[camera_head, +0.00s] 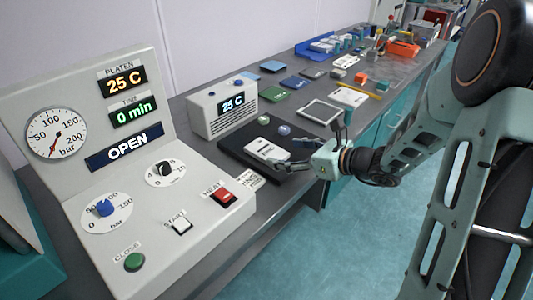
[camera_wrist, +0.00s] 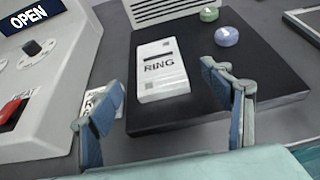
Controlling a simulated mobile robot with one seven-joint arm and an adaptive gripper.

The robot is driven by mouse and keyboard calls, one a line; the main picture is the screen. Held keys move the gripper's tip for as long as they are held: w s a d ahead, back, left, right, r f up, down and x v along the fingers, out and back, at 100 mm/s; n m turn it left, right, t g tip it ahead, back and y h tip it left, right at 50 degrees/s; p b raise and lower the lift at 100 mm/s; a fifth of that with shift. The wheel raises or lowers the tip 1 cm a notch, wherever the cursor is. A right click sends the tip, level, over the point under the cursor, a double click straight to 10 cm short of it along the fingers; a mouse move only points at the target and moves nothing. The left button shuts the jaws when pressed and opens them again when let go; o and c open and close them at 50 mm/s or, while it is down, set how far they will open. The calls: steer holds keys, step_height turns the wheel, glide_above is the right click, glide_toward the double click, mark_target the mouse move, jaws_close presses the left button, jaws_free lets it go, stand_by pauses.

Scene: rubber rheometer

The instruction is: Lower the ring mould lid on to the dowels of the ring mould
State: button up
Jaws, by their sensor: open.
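A white block marked RING (camera_wrist: 162,72), seemingly the ring mould, lies on a black plate (camera_wrist: 275,70). The white block also shows in the head view (camera_head: 266,149). It has a dark stripe and small print on its top. I cannot tell whether its lid is a separate piece here, and no dowels can be made out. My gripper (camera_wrist: 165,92) is open, its two blue-padded fingers apart, with nothing between the pads. In the head view my gripper (camera_head: 287,155) is low over the plate, at the near right side of the block.
The press panel (camera_head: 150,195), reading OPEN, stands left, with a grey 25 C box (camera_head: 222,112) behind. A pale frame (camera_head: 323,111) and several small items lie farther along the bench.

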mark_target(267, 150)
steer(key=x, duration=0.6)
steer(key=shift+s, duration=0.1)
steer(key=c, duration=1.5)
